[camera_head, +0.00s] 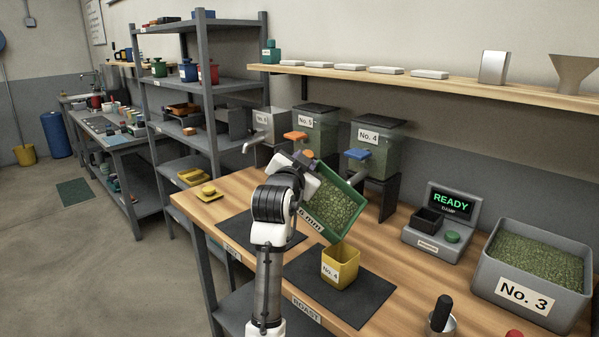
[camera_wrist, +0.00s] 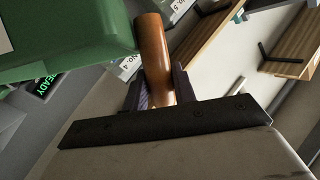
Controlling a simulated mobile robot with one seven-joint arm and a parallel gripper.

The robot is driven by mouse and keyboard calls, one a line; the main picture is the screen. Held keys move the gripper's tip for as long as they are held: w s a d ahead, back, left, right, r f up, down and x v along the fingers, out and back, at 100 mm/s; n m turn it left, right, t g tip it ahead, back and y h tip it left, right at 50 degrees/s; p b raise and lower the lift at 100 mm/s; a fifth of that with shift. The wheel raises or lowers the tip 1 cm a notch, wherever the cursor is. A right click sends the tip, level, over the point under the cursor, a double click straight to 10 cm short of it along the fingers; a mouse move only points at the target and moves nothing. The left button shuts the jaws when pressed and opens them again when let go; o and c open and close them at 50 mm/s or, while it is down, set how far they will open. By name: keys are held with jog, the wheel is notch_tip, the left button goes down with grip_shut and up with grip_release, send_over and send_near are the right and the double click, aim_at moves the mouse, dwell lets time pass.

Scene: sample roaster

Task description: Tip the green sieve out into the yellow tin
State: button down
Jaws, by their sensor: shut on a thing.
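The green sieve (camera_head: 333,204) is held up and tilted steeply, with green beans showing inside it and a "6 mm" label on its side. My gripper (camera_head: 303,172) is shut on its handle; in the wrist view the brown wooden handle (camera_wrist: 154,62) sits between the fingers, and the sieve's green side (camera_wrist: 65,35) fills the upper left. The yellow tin (camera_head: 340,266), labelled "No. 4", stands upright on a dark mat below the sieve. The sieve's lower corner is above the tin's rim, apart from it. I cannot see beans falling.
Labelled dispensers (camera_head: 372,150) line the back, close behind the sieve. The dark mat (camera_head: 370,297) around the tin is clear.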

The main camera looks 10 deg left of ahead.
jog(key=s+d+f+m+t+h+b, duration=0.2)
jog(key=s+d+m+h+b, duration=1.1)
jog(key=m+b, duration=0.8)
jog(key=shift+s+d+f+m+t+h+b, duration=0.3)
jog(key=shift+s+d+f+m+b, duration=0.1)
jog(key=shift+s+d+b, duration=1.6)
jog(key=shift+s+a, duration=0.1)
jog(key=shift+a, duration=0.15)
jog(key=shift+r, duration=0.1)
dwell(0.9)
